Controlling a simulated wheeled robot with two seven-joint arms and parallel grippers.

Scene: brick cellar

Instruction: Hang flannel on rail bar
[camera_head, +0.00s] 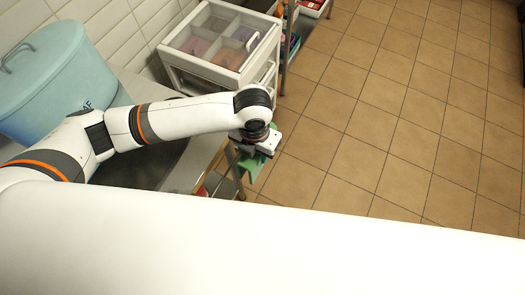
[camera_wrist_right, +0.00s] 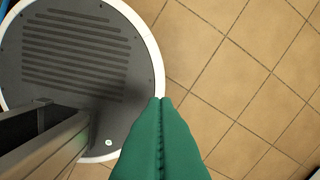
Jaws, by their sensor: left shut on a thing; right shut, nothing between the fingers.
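My left gripper (camera_head: 262,146) is at the end of the white arm in the head view, pointing down beside the right end of the counter. Green material (camera_head: 250,167) shows just below it; I cannot clearly separate the flannel from the green fingers there. A thin metal bar (camera_head: 234,165) shows by the counter end, close to the green; whether they touch is unclear. My right gripper (camera_wrist_right: 160,101) shows in the right wrist view as two green fingers pressed together along a toothed seam, with nothing between them. The right gripper is not visible in the head view.
A blue lidded bin (camera_head: 62,75) stands on the counter at left. A white drawer cart (camera_head: 188,66) stands behind the arm, with a shelf (camera_head: 291,35) beyond it. The tiled floor (camera_head: 400,110) to the right is clear.

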